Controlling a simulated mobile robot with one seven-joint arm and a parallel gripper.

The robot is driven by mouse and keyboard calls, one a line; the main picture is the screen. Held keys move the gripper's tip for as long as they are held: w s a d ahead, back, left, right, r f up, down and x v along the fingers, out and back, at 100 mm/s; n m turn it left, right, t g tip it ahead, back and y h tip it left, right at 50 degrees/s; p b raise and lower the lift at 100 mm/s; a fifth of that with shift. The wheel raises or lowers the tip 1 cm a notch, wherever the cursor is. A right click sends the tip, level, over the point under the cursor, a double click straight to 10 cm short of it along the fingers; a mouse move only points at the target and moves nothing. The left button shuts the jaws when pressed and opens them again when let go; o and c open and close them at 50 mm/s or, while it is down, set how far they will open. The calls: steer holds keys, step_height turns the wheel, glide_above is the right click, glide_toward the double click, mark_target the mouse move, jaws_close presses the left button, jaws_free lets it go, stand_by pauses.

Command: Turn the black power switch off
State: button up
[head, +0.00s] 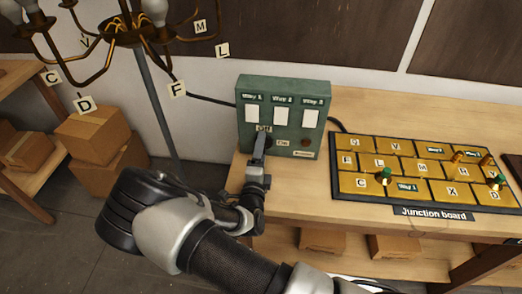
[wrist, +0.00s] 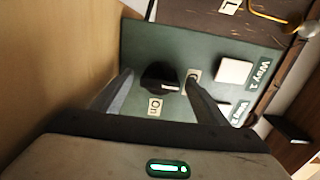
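The black power switch (wrist: 160,77) is a round knob on the front of a green control box (head: 243,140). In the wrist view an "On" label (wrist: 155,106) sits below the knob and another label (wrist: 192,75), partly hidden by a finger, sits to its right. A pale mark shows on the knob's lower right; I cannot tell which setting it indicates. My gripper (wrist: 163,97) is open, one finger on each side of the knob, with gaps visible. In the head view my gripper (head: 260,145) covers much of the knob, near the "Off" label (head: 264,128).
The box carries white plates under "Way" labels, such as this plate (head: 252,114). A junction board (head: 415,208) with gold lettered tiles lies to the right on the wooden table (head: 300,205). A lamp (head: 128,30) with letter tags stands left, near cardboard boxes (head: 92,132).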

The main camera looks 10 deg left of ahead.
steer(key=shift+s, duration=0.1)
steer(key=s+b, duration=0.1)
steer(key=s, duration=1.6)
steer(key=shift+s+d, duration=0.15)
steer(key=shift+d, duration=0.3)
steer(key=shift+d+r, duration=0.1)
